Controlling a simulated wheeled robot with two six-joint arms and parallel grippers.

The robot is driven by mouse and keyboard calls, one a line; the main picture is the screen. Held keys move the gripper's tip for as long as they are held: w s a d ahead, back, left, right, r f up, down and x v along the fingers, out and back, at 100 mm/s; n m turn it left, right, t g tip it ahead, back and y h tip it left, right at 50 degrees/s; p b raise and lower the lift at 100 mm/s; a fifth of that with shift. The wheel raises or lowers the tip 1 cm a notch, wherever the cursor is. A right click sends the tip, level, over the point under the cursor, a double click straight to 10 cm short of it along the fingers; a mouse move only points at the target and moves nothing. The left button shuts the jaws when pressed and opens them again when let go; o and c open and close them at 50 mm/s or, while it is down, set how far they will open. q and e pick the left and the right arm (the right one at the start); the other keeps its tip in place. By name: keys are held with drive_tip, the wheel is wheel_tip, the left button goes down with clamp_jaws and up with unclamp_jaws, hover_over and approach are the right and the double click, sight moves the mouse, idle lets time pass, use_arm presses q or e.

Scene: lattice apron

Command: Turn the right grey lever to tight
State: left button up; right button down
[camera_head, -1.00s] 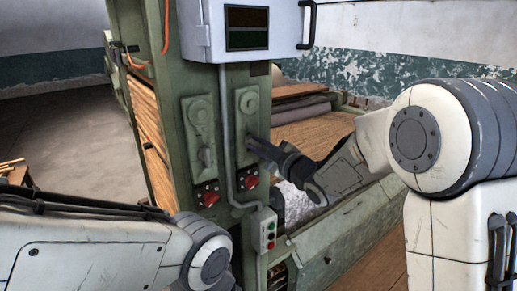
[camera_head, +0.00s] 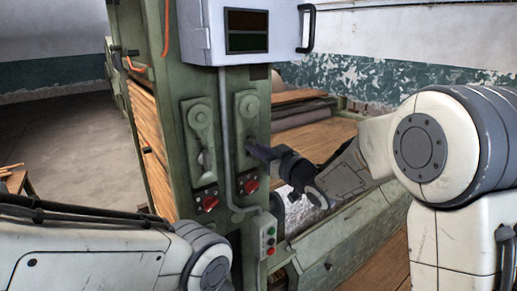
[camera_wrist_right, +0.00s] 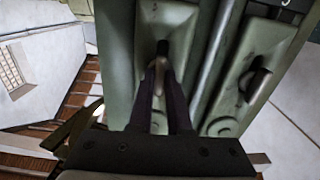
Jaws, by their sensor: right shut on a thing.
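Two grey-green levers sit on upright plates on the green machine post. The right lever's plate (camera_head: 246,120) has a round pivot near its top, and my right gripper (camera_head: 252,146) is at its lower part. In the right wrist view the right gripper (camera_wrist_right: 163,80) is closed around the right lever's handle (camera_wrist_right: 159,82), which is mostly hidden between the dark fingers. The left lever (camera_head: 204,158) hangs down on its own plate, apart from the gripper. It also shows in the right wrist view (camera_wrist_right: 256,82). My left forearm is at the lower left; its gripper is out of view.
Red knobs (camera_head: 209,203) sit below the levers. A grey pipe (camera_head: 226,130) runs between the plates to a button box (camera_head: 266,235). A white cabinet (camera_head: 245,32) is above. Brown material lies on the machine bed at right.

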drive_tip(key=shift+w+r+m, duration=0.1)
drive_tip(key=shift+r+m, duration=0.15)
drive_tip(key=shift+m, duration=0.05)
drive_tip(key=c, duration=0.9)
unclamp_jaws()
drive_tip(key=shift+o, duration=0.2)
drive_tip(key=shift+a+f, duration=0.1)
drive_tip(key=b+v, duration=0.3)
drive_tip(key=v, duration=0.7)
drive_tip(key=shift+s+d, duration=0.2)
drive_tip(key=shift+d, duration=0.15)
drive_tip(key=shift+f, duration=0.1)
